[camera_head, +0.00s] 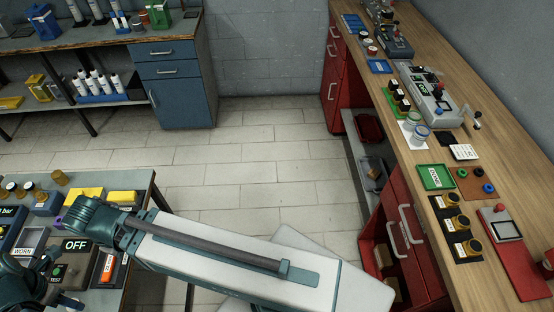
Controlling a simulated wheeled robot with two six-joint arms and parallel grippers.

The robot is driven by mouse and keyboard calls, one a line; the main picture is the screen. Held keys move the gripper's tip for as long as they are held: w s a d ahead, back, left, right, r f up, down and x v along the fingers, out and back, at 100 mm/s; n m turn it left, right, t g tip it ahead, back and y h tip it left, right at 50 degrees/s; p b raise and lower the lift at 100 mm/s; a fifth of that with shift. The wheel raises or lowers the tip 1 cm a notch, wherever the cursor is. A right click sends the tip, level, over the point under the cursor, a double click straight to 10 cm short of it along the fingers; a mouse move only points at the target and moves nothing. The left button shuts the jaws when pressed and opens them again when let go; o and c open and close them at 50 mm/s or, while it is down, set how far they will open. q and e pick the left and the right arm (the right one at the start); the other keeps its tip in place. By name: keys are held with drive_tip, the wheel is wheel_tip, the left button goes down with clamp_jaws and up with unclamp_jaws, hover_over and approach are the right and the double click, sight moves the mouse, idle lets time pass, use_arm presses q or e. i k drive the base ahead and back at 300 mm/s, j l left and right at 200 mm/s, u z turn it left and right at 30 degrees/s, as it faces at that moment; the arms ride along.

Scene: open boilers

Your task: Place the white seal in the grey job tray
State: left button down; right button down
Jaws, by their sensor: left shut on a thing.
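My left arm reaches across the lower part of the view from the bottom middle to the left bench. My left gripper (36,276) is at the bottom left corner, low over the bench's near left part, partly cut off by the frame edge. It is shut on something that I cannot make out. I cannot pick out the white seal. A grey tray (30,238) with a WORN label is on the bench just beyond the gripper. I cannot tell which tray is the grey job tray. My right gripper is out of view.
The left bench (137,182) is crowded with an OFF panel (75,245), yellow boxes (85,194) and small jars. A wooden counter (470,105) on the right holds a green tray (435,177) and instruments. A blue cabinet (178,92) stands behind. The tiled floor between is clear.

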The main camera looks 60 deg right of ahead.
sight(370, 167)
drive_tip(key=z, duration=4.1)
drive_tip(key=j+z, duration=0.55)
drive_tip(key=j, duration=3.25)
